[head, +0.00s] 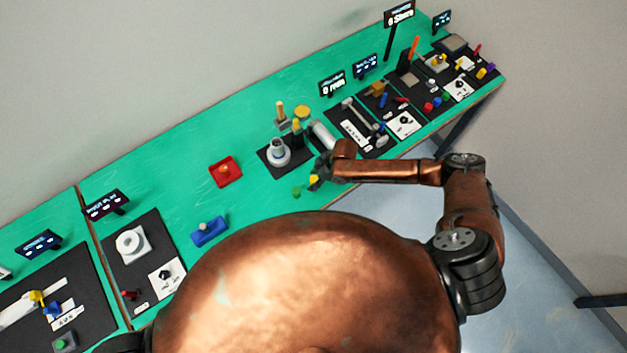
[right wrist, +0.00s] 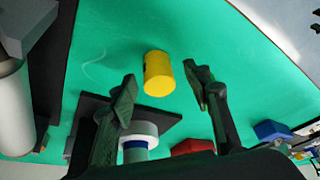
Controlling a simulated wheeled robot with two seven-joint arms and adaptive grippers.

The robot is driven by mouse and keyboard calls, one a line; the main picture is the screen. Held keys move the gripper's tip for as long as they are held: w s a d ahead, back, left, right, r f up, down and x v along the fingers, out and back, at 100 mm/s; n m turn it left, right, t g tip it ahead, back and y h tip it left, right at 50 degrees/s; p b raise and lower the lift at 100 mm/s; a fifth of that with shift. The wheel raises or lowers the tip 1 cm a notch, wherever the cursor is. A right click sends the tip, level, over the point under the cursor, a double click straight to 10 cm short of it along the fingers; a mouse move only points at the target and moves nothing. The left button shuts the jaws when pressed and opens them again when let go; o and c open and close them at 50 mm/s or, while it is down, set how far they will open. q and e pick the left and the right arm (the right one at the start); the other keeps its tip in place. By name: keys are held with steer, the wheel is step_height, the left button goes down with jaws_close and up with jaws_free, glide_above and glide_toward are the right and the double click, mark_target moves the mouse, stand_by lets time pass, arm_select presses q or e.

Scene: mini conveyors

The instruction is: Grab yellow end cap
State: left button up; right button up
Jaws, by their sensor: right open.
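The yellow end cap (right wrist: 158,73) is a short yellow cylinder on the green table in the right wrist view, with a small dark mark on its side. My right gripper (right wrist: 161,84) is open, its two dark fingers on either side of the cap in that picture, with visible gaps to it. I cannot tell the height of the fingers above the cap. In the head view a small yellow piece (head: 313,180) shows at the tip of my right gripper (head: 319,171), partly hidden by it. My left gripper is not in view.
A dark plate with a white and grey round fixture (head: 278,153) stands beside the right gripper, with a grey cylinder (head: 322,134) behind. A red tray (head: 225,181) and a blue tray (head: 208,232) lie farther left. Green table is clear between them.

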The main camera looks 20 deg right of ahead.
steer(key=shift+f, duration=0.1)
steer(key=shift+c, duration=0.3)
steer(key=c, duration=1)
